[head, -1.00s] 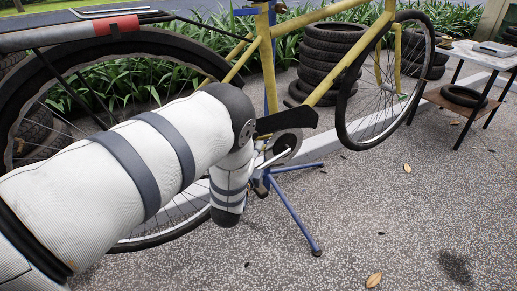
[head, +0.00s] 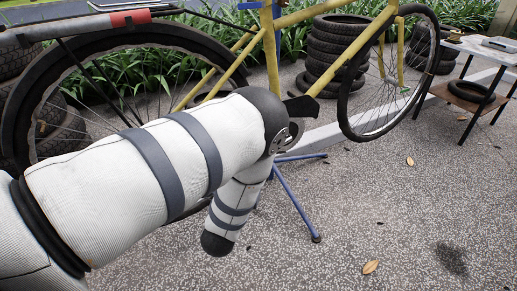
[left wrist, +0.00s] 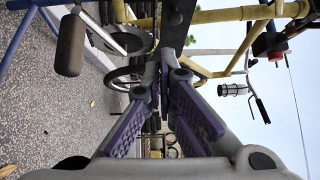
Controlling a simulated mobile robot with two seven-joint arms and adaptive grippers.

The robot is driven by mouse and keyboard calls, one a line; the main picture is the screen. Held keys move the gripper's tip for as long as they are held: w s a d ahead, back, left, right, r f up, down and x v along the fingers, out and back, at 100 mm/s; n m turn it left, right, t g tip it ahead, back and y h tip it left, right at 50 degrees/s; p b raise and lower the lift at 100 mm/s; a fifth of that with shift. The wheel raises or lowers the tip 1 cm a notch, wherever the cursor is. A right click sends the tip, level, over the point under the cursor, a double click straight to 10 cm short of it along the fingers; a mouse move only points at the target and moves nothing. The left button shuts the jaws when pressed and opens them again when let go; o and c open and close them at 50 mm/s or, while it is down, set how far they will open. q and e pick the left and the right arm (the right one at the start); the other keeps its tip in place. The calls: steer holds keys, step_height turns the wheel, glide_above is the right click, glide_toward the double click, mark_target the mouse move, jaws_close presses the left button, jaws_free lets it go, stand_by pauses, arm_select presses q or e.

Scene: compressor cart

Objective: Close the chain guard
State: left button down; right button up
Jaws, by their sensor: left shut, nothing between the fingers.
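The chain guard, a dark flat plate on the yellow bicycle, shows only its tip (head: 301,106) in the head view, to the right of my arm's elbow. The rest of it is hidden behind my left arm. In the left wrist view the dark plate (left wrist: 176,18) with a bolt head comes down from the top edge. My left gripper (left wrist: 165,66) has its purple-padded fingers shut and empty, with the tips at or very near the plate's lower end; I cannot tell whether they touch. The head view hides this gripper. My right gripper is not in view.
A pedal (left wrist: 70,45) and a toothed chainring (left wrist: 130,40) are close to the left gripper. The bicycle stands on a blue repair stand (head: 295,200). Stacked tyres (head: 335,50) and a small table (head: 480,48) are behind.

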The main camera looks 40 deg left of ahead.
arm_select(q)
steer(key=a+b+x, duration=0.1)
steer(key=x, duration=1.2)
steer(key=shift+s+f+n+h, duration=0.25)
steer(key=shift+n+h, duration=0.05)
steer(key=shift+a, duration=0.1)
steer(key=shift+w+a, duration=0.2)
steer(key=shift+a, duration=0.4)
